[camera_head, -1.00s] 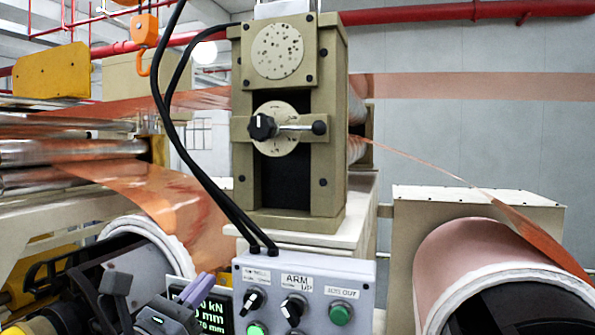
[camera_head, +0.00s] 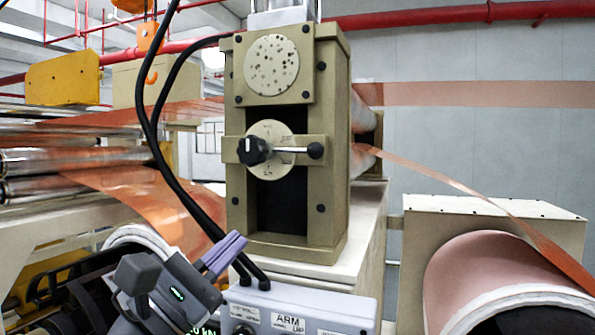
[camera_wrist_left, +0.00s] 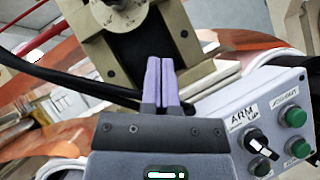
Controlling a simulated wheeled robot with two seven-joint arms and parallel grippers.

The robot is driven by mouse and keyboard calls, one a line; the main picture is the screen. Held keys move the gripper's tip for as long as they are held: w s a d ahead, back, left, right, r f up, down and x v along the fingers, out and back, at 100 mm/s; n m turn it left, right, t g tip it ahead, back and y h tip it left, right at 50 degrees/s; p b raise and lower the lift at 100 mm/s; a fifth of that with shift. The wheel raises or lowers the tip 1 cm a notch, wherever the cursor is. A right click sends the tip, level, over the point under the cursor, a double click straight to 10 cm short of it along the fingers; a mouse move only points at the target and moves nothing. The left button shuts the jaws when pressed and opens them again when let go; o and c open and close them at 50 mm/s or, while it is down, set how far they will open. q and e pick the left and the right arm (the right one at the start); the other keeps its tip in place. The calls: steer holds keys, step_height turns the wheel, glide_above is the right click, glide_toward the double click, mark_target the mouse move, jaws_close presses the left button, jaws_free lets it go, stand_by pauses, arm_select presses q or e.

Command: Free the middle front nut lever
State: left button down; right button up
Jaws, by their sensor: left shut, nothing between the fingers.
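The front nut lever (camera_head: 290,150) is a short steel rod with a black ball at its right end. A black knob (camera_head: 253,151) is at its left end. It lies about level across a pale round dial (camera_head: 270,168), on the crossbar of the beige roll stand (camera_head: 334,110). My left gripper (camera_head: 233,243) is below and left of the lever, well apart from it, with its purple fingers shut and empty. In the left wrist view the shut fingers (camera_wrist_left: 160,62) point toward the stand's dark opening. My right gripper is not in view.
Two black cables (camera_head: 190,200) run down left of the stand, close to my left gripper. A grey control box (camera_head: 300,310) with knobs and buttons is below. Copper foil (camera_head: 135,195) and rollers (camera_head: 75,160) are at left, a foil roll (camera_head: 480,265) at right.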

arm_select(q)
steer(key=p, duration=0.3)
glide_toward(310, 160)
steer(key=w+d, duration=0.1)
steer(key=w, duration=0.2)
steer(key=d+r+p, duration=0.1)
steer(key=w+d+r+p, duration=0.1)
steer(key=r+p, duration=0.1)
steer(key=shift+d+r, duration=0.15)
steer(key=shift+d, duration=0.1)
steer(key=shift+d+r+p, duration=0.15)
steer(key=shift+d+p, duration=0.1)
steer(key=shift+p, duration=0.05)
